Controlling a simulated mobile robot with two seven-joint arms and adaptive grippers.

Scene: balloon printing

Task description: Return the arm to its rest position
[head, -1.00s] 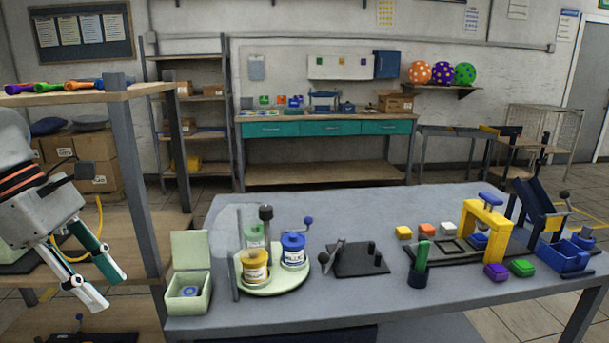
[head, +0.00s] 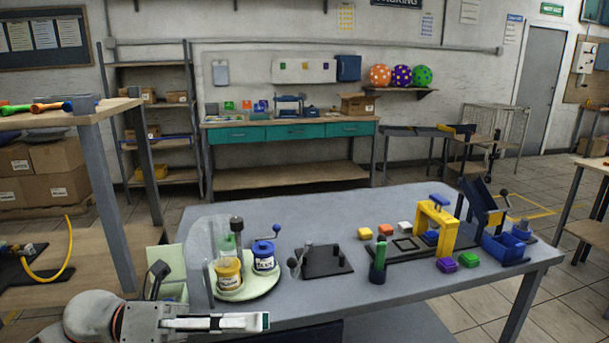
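My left gripper (head: 262,321) is low in the head view, left of centre. It lies side-on with its fingers pointing right, in front of the near left edge of the grey table (head: 340,222). Only one pale finger with a teal tip shows clearly, so I cannot tell its opening. No object is visible in it. My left wrist covers part of the pale green box (head: 172,291). My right arm and gripper are not in view.
A round pale stand (head: 246,290) carries yellow (head: 229,275) and blue (head: 264,258) pots near the gripper. A black plate (head: 325,262) and a yellow frame (head: 436,228) stand further right. A wooden shelf (head: 75,115) rises on the left.

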